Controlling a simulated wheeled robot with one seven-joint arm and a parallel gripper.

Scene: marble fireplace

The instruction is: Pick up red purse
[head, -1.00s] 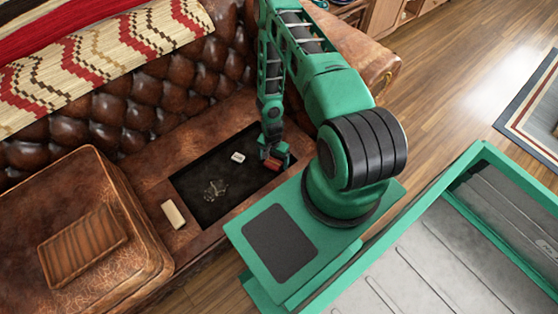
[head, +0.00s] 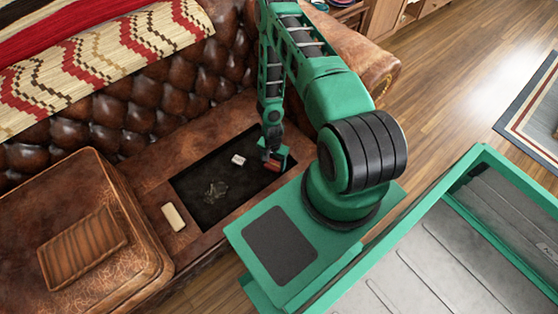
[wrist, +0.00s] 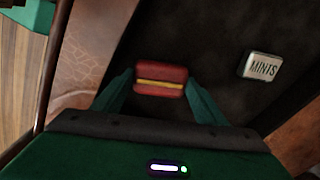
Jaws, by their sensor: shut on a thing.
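The red purse (wrist: 161,72) is a small red block with a yellow band across its middle. In the wrist view it sits between the two green fingers of my gripper (wrist: 160,88), which are shut on its sides. In the head view the purse (head: 271,164) shows as a small red patch, partly hidden by my gripper (head: 275,158), over the right end of the dark mat on the sofa seat. I cannot tell whether it still touches the mat.
A white mints tin (head: 238,160) and a small clear object (head: 215,191) lie on the dark mat (head: 200,169). A cream bar (head: 173,217) lies on the leather seat. A leather cushion (head: 90,190) stands at left. The tufted sofa back rises behind.

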